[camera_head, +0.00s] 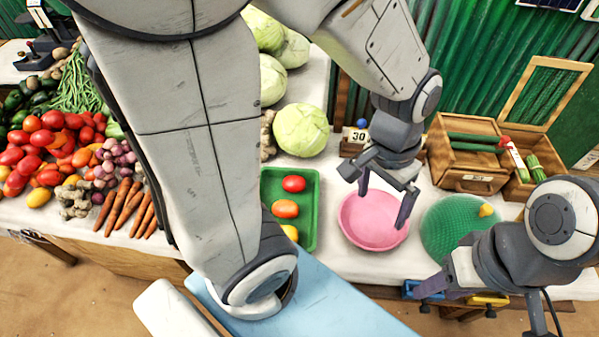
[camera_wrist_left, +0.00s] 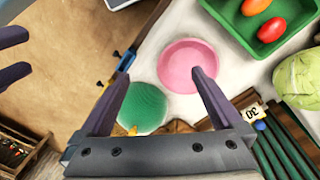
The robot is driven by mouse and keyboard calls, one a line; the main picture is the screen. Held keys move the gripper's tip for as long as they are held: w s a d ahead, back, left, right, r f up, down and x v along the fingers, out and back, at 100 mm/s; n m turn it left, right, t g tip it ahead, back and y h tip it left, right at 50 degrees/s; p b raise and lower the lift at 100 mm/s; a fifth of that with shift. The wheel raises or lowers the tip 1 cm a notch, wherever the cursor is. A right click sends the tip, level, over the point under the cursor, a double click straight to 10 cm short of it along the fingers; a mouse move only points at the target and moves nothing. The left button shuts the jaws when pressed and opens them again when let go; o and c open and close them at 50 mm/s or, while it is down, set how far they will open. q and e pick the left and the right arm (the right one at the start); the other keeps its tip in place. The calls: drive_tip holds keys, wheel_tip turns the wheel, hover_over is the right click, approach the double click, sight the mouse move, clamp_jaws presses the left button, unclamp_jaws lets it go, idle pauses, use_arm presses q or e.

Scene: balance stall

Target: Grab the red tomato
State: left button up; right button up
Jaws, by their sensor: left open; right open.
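A red tomato (camera_head: 294,184) lies at the far end of a green tray (camera_head: 312,216), with an orange-red tomato (camera_head: 285,208) and a partly hidden yellow one (camera_head: 290,232) nearer. My left gripper (camera_head: 384,204) is open and empty over a pink bowl (camera_head: 372,222), right of the tray. My right gripper (camera_head: 480,310) is open and empty at the lower right, near the table's front edge.
A pile of red tomatoes (camera_head: 50,140) and carrots lie at the left. Cabbages (camera_head: 301,130) stand behind the tray. A wooden box (camera_head: 463,155) and a 30 price sign (camera_head: 357,135) stand behind.

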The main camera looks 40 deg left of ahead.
use_arm(q)
drive_tip(key=w+a+f+n+b, duration=0.1)
drive_tip(key=w+a+f+n, duration=0.4)
drive_tip(key=a, duration=0.5)
drive_tip(key=n+b, duration=0.2)
drive_tip(key=n, duration=0.3)
approach(293, 179)
drive_tip(key=shift+s+d+t, duration=0.4)
drive_tip(key=shift+s, duration=0.1)
wheel_tip(293, 179, down, 5)
drive_tip(key=shift+a+r+b, duration=0.15)
drive_tip(key=shift+a+b, duration=0.05)
drive_tip(key=shift+b, duration=0.15)
drive_tip(key=shift+w+d+f+b, duration=0.1)
drive_tip(key=shift+w+f+b, duration=0.1)
drive_tip(key=shift+f, duration=0.8)
drive_tip(key=shift+w+d+f+b, duration=0.1)
drive_tip(key=shift+w+d+f, duration=0.1)
drive_tip(key=shift+f, duration=0.85)
drive_tip(key=shift+w+d+f+b, duration=0.1)
drive_tip(key=shift+w+f, duration=0.1)
drive_tip(key=shift+f, duration=0.8)
drive_tip(key=shift+c, duration=0.3)
drive_tip(key=shift+r, duration=0.1)
drive_tip(key=c, duration=1.1)
